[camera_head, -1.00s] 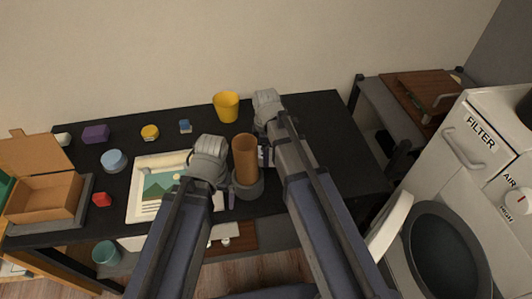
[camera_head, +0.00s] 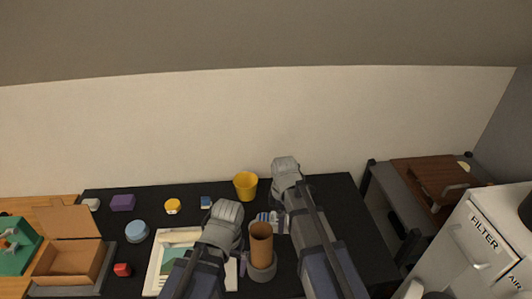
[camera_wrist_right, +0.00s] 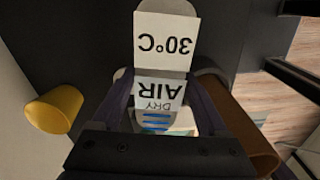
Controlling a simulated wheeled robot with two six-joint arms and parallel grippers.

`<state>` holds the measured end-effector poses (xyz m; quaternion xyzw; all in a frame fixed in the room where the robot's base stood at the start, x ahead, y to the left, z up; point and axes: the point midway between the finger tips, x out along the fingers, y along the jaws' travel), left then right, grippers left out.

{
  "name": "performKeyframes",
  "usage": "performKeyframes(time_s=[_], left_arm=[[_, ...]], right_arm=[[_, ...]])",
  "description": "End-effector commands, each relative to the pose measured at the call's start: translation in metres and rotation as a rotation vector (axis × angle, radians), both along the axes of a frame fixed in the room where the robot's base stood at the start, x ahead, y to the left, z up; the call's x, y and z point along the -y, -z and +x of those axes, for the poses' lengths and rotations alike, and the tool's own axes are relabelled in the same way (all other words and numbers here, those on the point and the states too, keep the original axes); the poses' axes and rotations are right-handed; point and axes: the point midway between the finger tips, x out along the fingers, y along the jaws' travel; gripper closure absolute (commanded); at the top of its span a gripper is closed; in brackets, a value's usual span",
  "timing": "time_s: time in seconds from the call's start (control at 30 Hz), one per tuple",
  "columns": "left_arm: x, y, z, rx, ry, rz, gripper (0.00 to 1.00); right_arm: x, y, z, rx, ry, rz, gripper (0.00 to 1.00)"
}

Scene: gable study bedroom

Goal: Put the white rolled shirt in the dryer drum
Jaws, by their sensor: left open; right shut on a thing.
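My right gripper (camera_wrist_right: 160,98) is shut on a white labelled thing (camera_wrist_right: 162,42) with blue stripes. Its labels read "30°C" and "AIR DRY", upside down in the right wrist view. In the head view the striped white thing (camera_head: 266,217) shows beside the right arm above the black table; I cannot tell whether it is the rolled shirt. A cream roll (camera_head: 181,236) lies at the top of a picture sheet. My left gripper (camera_head: 243,262) is open beside the brown cylinder, mostly hidden by its wrist. The white dryer (camera_head: 484,245) is at lower right; its drum is out of view.
A brown cylinder (camera_head: 261,238) in a grey base stands between my arms. A yellow cup (camera_head: 246,186) stands behind it. Small items and an open brown box (camera_head: 70,262) are at left. The table's right part (camera_head: 350,215) is clear. A side table (camera_head: 395,205) stands before the dryer.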

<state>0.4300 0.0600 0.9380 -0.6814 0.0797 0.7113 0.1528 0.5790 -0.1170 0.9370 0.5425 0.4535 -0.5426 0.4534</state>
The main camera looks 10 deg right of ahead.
Motion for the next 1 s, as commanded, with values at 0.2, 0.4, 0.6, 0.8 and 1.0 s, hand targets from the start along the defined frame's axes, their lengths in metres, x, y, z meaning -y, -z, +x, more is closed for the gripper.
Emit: performKeyframes(time_s=[0.2, 0.4, 0.6, 0.8, 1.0], left_arm=[[0.000, -0.032, 0.000, 0.000, 0.000, 0.000, 0.00], [0.000, -0.072, 0.000, 0.000, 0.001, 0.000, 0.00], [0.000, -0.100, 0.000, 0.000, 0.002, 0.000, 0.00], [0.000, -0.120, 0.000, 0.000, 0.000, 0.000, 0.00], [0.000, -0.138, 0.000, 0.000, -0.005, -0.001, 0.00]], right_arm=[[0.000, -0.032, 0.000, 0.000, 0.000, 0.000, 0.88], [0.000, -0.072, 0.000, 0.000, 0.000, 0.000, 0.88], [0.000, -0.100, 0.000, 0.000, 0.000, 0.000, 0.88], [0.000, -0.120, 0.000, 0.000, 0.000, 0.000, 0.88], [0.000, -0.138, 0.000, 0.000, 0.000, 0.000, 0.88]])
